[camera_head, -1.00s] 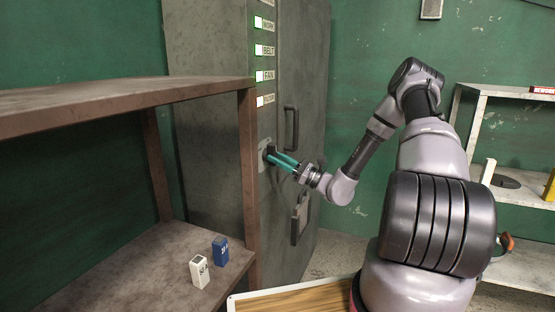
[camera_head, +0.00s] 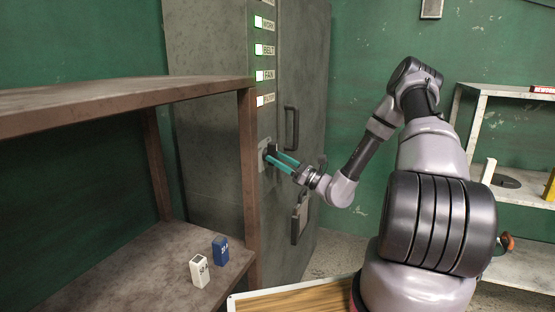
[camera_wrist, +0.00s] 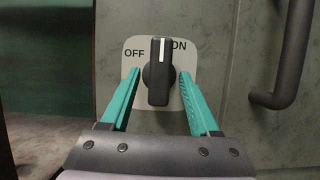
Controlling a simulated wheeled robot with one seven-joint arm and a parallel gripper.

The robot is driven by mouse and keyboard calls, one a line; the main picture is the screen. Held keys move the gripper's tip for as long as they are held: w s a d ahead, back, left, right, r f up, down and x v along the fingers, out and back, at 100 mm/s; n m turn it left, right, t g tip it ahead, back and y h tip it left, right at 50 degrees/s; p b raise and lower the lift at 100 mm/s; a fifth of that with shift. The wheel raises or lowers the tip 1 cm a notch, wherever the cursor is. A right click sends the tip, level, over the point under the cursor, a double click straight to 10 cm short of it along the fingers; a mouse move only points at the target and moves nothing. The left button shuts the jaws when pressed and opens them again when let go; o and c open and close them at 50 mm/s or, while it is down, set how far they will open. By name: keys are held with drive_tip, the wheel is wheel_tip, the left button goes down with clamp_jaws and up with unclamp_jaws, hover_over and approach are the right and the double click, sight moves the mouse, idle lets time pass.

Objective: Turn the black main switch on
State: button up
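The black main switch (camera_wrist: 159,72) is a rotary knob on a pale plate (camera_wrist: 136,72) marked OFF at left and ON at right. In the wrist view its handle points straight up, between OFF and ON, its top close to the ON label. My gripper (camera_wrist: 157,76) is open, with one teal finger on each side of the knob; a gap shows on both sides. In the head view my gripper (camera_head: 277,158) reaches the switch plate (camera_head: 264,153) on the grey cabinet. The fingers partly hide the knob there.
The grey cabinet (camera_head: 215,130) has a vertical door handle (camera_head: 291,128) right of the switch and labelled lights (camera_head: 260,76) above. A brown shelf (camera_head: 120,98) stands at left, holding a white box (camera_head: 199,271) and a blue box (camera_head: 220,251). A white rack (camera_head: 505,190) is at right.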

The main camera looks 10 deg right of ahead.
drive_tip(key=v, duration=1)
drive_tip(key=shift+s+d+f, duration=0.15)
drive_tip(key=shift+d+f, duration=0.1)
drive_tip(key=shift+d, duration=0.05)
drive_tip(key=s+a+r+n+g+h, duration=0.3)
drive_tip(key=s+a+r+n+g, duration=0.1)
drive_tip(key=s+r+n+g, duration=0.3)
drive_tip(key=s+a+r+n+g+h, duration=0.45)
drive_tip(key=s+r+n+g, duration=0.2)
drive_tip(key=n+g, duration=0.2)
drive_tip(key=s+d+r+n+t+h, duration=0.3)
drive_tip(key=s+r+t+h, duration=0.1)
drive_tip(key=r, duration=0.3)
drive_tip(key=s+d+r+n+t+h, duration=0.3)
drive_tip(key=s+r+t+h, duration=0.1)
drive_tip(key=r, duration=0.4)
drive_tip(key=s+t, duration=0.1)
drive_tip(key=s, duration=0.1)
drive_tip(key=shift+s, duration=0.35)
idle(0.4)
